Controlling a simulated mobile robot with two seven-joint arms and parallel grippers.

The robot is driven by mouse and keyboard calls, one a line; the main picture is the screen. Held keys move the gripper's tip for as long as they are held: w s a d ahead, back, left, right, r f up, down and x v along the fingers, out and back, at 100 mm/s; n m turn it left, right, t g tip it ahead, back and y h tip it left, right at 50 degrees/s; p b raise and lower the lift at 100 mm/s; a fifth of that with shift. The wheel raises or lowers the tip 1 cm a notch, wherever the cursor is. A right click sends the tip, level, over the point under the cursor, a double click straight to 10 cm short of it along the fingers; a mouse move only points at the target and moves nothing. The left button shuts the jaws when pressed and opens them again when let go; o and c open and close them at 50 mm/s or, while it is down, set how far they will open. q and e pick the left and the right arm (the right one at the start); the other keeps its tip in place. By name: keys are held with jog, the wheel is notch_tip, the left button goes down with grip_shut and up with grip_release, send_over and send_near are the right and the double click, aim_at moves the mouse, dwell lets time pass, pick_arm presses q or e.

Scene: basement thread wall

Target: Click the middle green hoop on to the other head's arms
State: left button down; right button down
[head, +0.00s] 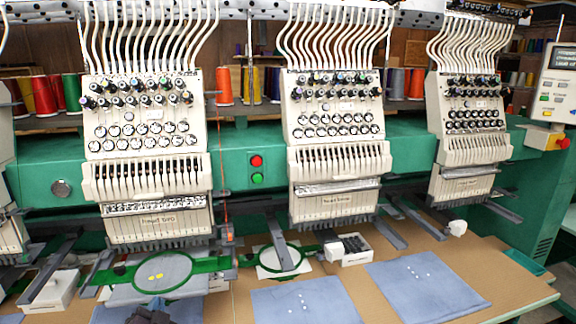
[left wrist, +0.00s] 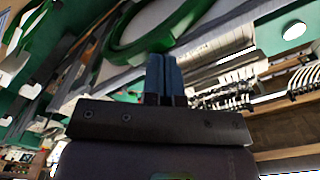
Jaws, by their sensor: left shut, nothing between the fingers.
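One green hoop (head: 193,278) with grey cloth and yellow marks sits below the left sewing head (head: 155,225), its green side bars by that head's grey arms (head: 98,272). A smaller green hoop (head: 262,262) with pale cloth lies below the middle head (head: 335,205), with a grey arm (head: 283,245) across it. My left gripper (head: 153,303) is shut and empty, just in front of the left hoop at the bottom edge. In the left wrist view its blue fingers (left wrist: 165,78) are together, with a green hoop (left wrist: 113,43) beyond. I cannot tell whether they touch. My right gripper is not in view.
Blue cloth pieces (head: 305,300) and (head: 425,282) lie on the brown table (head: 505,262). A white box with dark contents (head: 355,254) stands right of the middle hoop. A right head (head: 468,150) overhangs the back. A thin red thread (head: 222,170) hangs beside the left head.

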aim_at(158, 291)
pick_arm(q)
jog(key=shift+x, duration=1.25)
jog(key=shift+w+a+b, duration=0.15)
jog(key=shift+w+b, duration=0.2)
jog(key=shift+w, duration=0.25)
jog(key=shift+w+a, duration=0.15)
jog(key=shift+w, duration=0.55)
jog(key=shift+w+a+b, duration=0.15)
jog(key=shift+w+b, duration=0.15)
jog(key=shift+w, duration=0.5)
jog(key=shift+s, duration=0.35)
jog(key=shift+s+r, duration=0.1)
jog(key=shift+s, duration=0.65)
jog(key=shift+p+v, duration=0.7)
jog(key=shift+v, duration=1.7)
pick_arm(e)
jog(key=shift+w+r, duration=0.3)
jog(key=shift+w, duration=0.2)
